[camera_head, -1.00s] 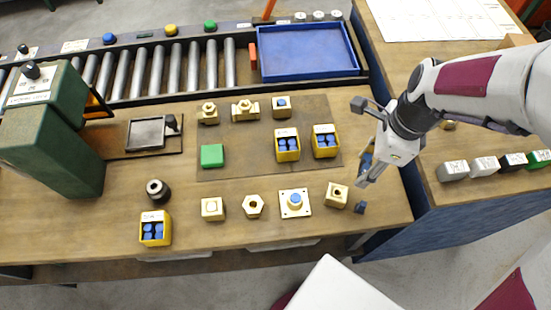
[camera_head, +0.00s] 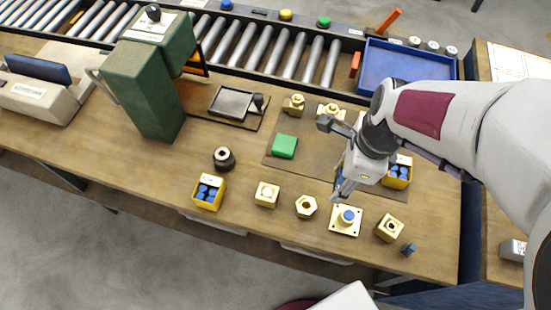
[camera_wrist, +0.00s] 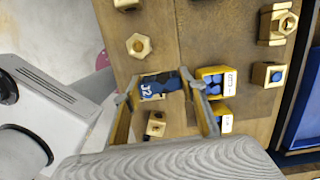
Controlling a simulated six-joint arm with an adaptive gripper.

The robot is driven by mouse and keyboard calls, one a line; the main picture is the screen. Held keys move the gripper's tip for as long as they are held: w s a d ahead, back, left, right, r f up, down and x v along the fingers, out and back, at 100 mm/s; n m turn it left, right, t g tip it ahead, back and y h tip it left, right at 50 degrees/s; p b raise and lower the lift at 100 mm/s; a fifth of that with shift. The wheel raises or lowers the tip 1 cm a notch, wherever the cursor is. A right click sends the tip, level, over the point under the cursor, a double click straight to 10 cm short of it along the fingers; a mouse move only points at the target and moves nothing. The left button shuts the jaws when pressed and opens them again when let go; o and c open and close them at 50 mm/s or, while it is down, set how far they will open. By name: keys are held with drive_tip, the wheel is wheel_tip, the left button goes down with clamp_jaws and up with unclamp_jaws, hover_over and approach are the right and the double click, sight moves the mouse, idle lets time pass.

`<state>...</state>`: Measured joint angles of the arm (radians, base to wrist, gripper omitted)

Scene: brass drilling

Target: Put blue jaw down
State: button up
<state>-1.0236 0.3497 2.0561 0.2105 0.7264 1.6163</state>
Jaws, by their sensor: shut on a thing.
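The blue jaw (camera_wrist: 163,85), marked J2, lies between the two fingers of my gripper (camera_wrist: 163,92) in the wrist view. My gripper is shut on it. In the head view my gripper (camera_head: 341,190) points down above the mat's front edge, behind the brass plate (camera_head: 338,229) with a blue-topped round part (camera_head: 347,216). Only a bit of the jaw shows blue there beside the fingers. In the wrist view the jaw covers most of the plate. I cannot tell the jaw's exact height.
A hex nut (camera_head: 306,207), a brass block (camera_head: 266,194) and a holed block (camera_head: 389,228) stand along the front. A small dark blue piece (camera_head: 408,250) lies near the edge. Yellow bins (camera_head: 208,192) and a green block (camera_head: 284,146) are nearby. The green machine (camera_head: 150,90) stands left.

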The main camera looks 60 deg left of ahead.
drive_tip(key=s+a, duration=0.6)
drive_tip(key=s, duration=0.4)
drive_tip(key=s+a+r, duration=0.1)
drive_tip(key=s+a, duration=0.6)
drive_tip(key=s, duration=0.3)
drive_tip(key=shift+s+r, duration=0.25)
drive_tip(key=shift+r, duration=0.05)
hover_over(231, 194)
drive_tip(key=shift+w+d+f, duration=0.1)
drive_tip(key=shift+d+f, duration=0.05)
drive_tip(key=shift+f, duration=1.45)
drive_tip(key=shift+w+d+f, duration=0.1)
drive_tip(key=shift+f, duration=1.45)
drive_tip(key=shift+f, duration=1.85)
drive_tip(key=shift+f, duration=0.15)
